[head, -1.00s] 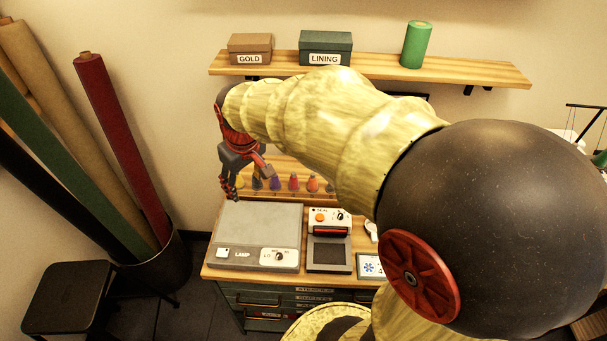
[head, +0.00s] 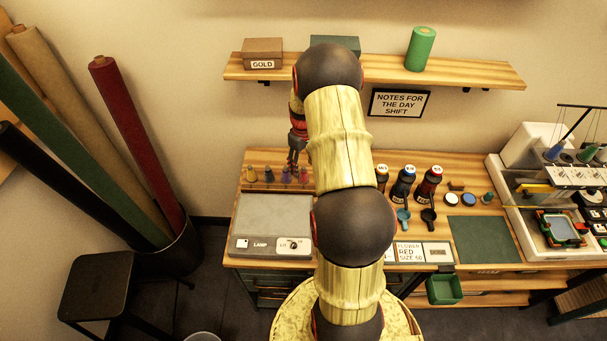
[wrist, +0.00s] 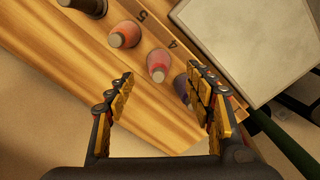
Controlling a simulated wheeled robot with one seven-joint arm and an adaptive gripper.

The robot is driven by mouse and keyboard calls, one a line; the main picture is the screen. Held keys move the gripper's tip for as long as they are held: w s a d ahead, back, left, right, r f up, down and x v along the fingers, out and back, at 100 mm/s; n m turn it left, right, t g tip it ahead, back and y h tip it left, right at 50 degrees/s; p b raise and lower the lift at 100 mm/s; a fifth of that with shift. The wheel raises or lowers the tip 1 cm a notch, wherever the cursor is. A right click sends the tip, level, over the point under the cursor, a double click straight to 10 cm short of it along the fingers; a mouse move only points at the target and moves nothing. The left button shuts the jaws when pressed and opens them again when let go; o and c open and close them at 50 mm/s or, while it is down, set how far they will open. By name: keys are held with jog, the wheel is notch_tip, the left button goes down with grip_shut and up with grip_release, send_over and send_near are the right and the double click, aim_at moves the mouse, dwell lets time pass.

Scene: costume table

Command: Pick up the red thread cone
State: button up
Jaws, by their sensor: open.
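The red thread cone (wrist: 158,68) stands in a row of cones beside the number 4 mark in the wrist view. In the head view the red cone (head: 303,175) is at the right visible end of the row, near my arm. My gripper (wrist: 160,84) is open and empty, with the red cone showing between its fingertips and apart from them. In the head view my gripper (head: 295,163) hangs just above the row. An orange cone (wrist: 125,36) stands by the number 5 mark. A purple cone (wrist: 181,88) is partly hidden by the right finger.
A grey lamp panel (head: 272,217) lies in front of the cones. Dark bottles (head: 402,186) stand to the right, beyond my arm. A shelf (head: 465,73) with boxes and a green roll (head: 421,49) is above. A sewing machine (head: 560,185) fills the right end.

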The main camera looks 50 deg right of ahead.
aim_at(304, 171)
jog(key=shift+s+d+f, duration=0.1)
jog(key=shift+f, duration=3.05)
jog(key=shift+c, duration=0.9)
jog(key=c, duration=1)
